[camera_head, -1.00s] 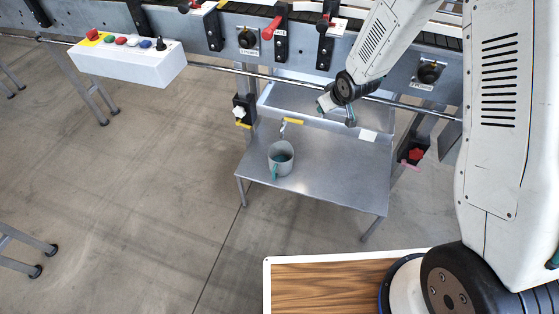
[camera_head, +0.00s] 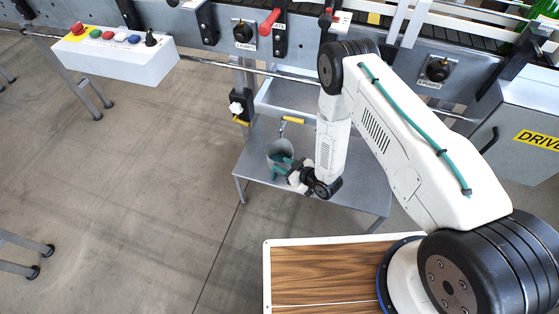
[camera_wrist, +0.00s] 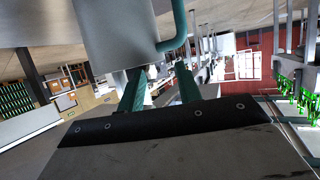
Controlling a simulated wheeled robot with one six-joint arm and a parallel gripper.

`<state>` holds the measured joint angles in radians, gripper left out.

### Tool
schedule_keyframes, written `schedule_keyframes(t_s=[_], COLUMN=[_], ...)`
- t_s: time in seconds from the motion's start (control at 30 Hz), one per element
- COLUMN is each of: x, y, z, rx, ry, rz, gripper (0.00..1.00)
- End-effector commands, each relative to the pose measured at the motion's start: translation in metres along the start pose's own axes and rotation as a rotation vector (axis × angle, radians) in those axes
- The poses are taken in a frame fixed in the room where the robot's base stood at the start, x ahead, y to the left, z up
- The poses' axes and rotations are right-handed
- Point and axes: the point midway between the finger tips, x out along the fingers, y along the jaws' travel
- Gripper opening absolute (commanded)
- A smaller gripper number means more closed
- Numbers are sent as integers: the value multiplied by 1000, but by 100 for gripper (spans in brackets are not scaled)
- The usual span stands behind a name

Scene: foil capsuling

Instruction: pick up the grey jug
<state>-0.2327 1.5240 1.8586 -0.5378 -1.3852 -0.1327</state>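The grey jug (camera_head: 279,148) stands upright on the low metal table, partly hidden by my gripper in the head view. In the wrist view its grey body (camera_wrist: 115,35) fills the upper left, with its teal handle (camera_wrist: 180,22) curving down on the right. My gripper (camera_head: 283,166) is at the near right side of the jug in the head view. In the wrist view my gripper (camera_wrist: 159,69) has its two teal fingers spread apart, with the lower part of the handle just beyond the gap. I see nothing held between them.
The low metal table (camera_head: 350,196) has bare room to the right. A yellow-handled tap (camera_head: 292,120) is just behind the jug. A metal tray (camera_head: 290,95) and the conveyor frame (camera_head: 210,55) with knobs and levers are behind. A white button box (camera_head: 115,62) is at upper left.

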Motion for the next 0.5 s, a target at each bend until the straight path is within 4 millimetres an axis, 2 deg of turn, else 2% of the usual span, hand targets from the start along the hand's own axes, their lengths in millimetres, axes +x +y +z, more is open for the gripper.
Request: schedule_keyframes(t_s=[0.5], x=[65], y=[2], z=[0], rx=[1], ry=[-2], rz=[2], gripper=[35])
